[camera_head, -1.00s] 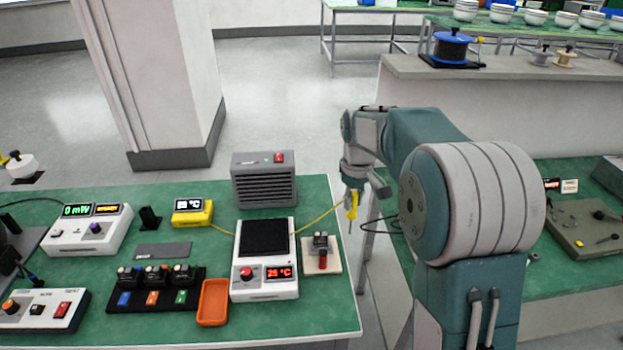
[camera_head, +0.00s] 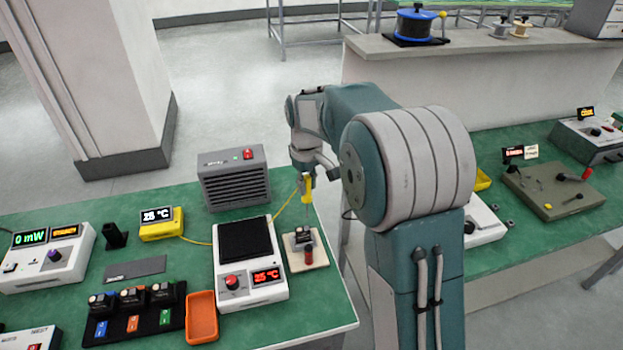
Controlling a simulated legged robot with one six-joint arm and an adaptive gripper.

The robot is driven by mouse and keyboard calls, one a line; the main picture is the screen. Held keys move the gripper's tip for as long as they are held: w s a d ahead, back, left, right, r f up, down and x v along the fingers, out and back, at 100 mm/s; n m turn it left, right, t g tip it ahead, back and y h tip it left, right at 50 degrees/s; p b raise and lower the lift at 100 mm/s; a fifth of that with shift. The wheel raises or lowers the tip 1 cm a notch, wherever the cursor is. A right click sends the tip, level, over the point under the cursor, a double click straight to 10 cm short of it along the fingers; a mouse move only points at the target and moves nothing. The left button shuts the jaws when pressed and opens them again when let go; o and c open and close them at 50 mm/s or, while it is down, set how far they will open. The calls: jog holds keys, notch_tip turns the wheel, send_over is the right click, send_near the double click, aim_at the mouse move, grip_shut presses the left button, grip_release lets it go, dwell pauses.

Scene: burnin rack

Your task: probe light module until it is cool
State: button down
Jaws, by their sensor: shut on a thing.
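My gripper (camera_head: 304,176) is shut on a yellow-handled probe (camera_head: 307,190), held upright with its thin metal tip down. A yellow cable runs from it to the yellow thermometer box (camera_head: 161,228), whose display appears to read 25 °C. A small black light module (camera_head: 303,236) with a red tag sits on a pale square pad (camera_head: 317,258) right of the hot plate. The probe is above and just behind this module; I cannot tell whether the tip touches it. Several similar modules (camera_head: 131,297) stand on a black tray (camera_head: 100,335) with blue, orange and green tags.
The hot plate (camera_head: 278,293) shows 25 °C in red. A grey fan unit (camera_head: 235,185) with a small green light stands behind it. An empty orange tray (camera_head: 202,322) and a power meter (camera_head: 65,262) reading 0 mW are further left. The bench's right edge is close to the pad.

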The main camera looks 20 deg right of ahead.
aim_at(305, 198)
jog(key=shift+d+f, duration=0.2)
jog(key=shift+f, duration=1.75)
jog(key=shift+a, duration=0.65)
jog(key=shift+d, duration=0.4)
jog(key=shift+f, duration=0.1)
jog(key=shift+a+f, duration=0.15)
jog(key=shift+a, duration=0.1)
jog(key=shift+d+f, duration=0.1)
jog(key=shift+d, duration=0.05)
